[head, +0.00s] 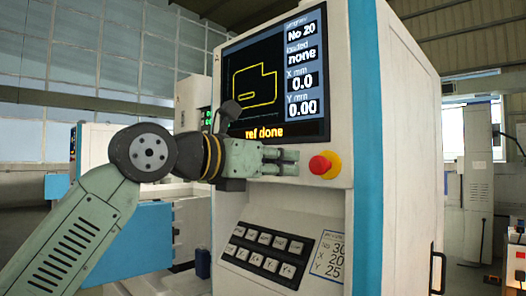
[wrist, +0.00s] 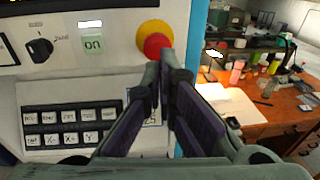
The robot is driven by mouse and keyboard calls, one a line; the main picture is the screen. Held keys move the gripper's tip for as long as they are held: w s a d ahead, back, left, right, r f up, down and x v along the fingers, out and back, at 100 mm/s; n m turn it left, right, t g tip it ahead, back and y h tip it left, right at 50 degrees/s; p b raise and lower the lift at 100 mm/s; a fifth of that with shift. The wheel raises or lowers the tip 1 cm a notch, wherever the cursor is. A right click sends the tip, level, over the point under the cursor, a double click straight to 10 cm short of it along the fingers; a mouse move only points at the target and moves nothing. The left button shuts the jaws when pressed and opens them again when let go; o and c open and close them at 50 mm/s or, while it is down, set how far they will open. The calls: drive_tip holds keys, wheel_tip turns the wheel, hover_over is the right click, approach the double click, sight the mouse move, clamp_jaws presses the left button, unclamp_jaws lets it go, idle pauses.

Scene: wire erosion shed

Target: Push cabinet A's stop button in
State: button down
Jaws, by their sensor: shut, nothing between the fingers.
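The stop button, a red mushroom cap on a yellow base (head: 325,165), sits on the white front of the cabinet (head: 350,100), below and right of the screen. My gripper (head: 298,162) is shut and empty. In the head view its tips point right and end just left of the red cap. In the wrist view the red cap (wrist: 157,45) shows just beyond the fingertips, which hide its lower edge. I cannot tell whether the tips touch it. No letter A is legible on the cabinet.
The screen (head: 275,80) reads "ref done". A keypad (head: 264,248) lies below on a sloped panel. The wrist view shows a rotary knob (wrist: 40,46) and an "on" button (wrist: 92,43) left of the stop button. A cluttered wooden bench (wrist: 270,115) stands to the right.

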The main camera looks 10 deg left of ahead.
sight(317, 165)
drive_tip(key=p+x, duration=0.1)
drive_tip(key=x, duration=0.3)
drive_tip(key=shift+w+d+r+p, duration=0.1)
drive_tip(key=shift+w+d+p, duration=0.05)
drive_tip(key=shift+p, duration=0.15)
drive_tip(key=shift+w+d, duration=0.4)
drive_tip(key=shift+w, duration=0.05)
